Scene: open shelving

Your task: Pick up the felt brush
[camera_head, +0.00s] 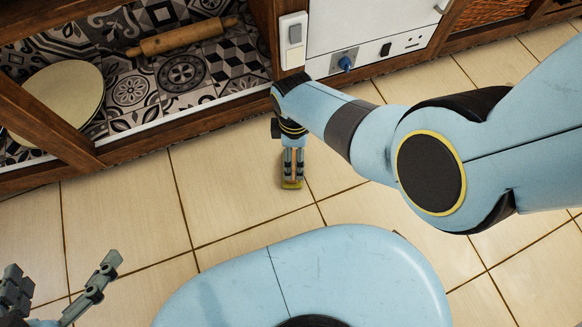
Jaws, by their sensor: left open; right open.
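A small object with a yellowish edge (291,185), which looks like the felt brush, is on the tiled floor below the cabinet. My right gripper (292,172) points down over it, its open fingers at the object. The fingers and wrist hide most of it, and I cannot tell whether they touch it. My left gripper (62,268) is open and empty at the lower left, its fingers spread wide.
A wooden shelf unit with patterned tiles holds a rolling pin (184,38) and a pale round plate (66,98). A white appliance front (365,28) stands at the top. The tiled floor (125,205) between is clear.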

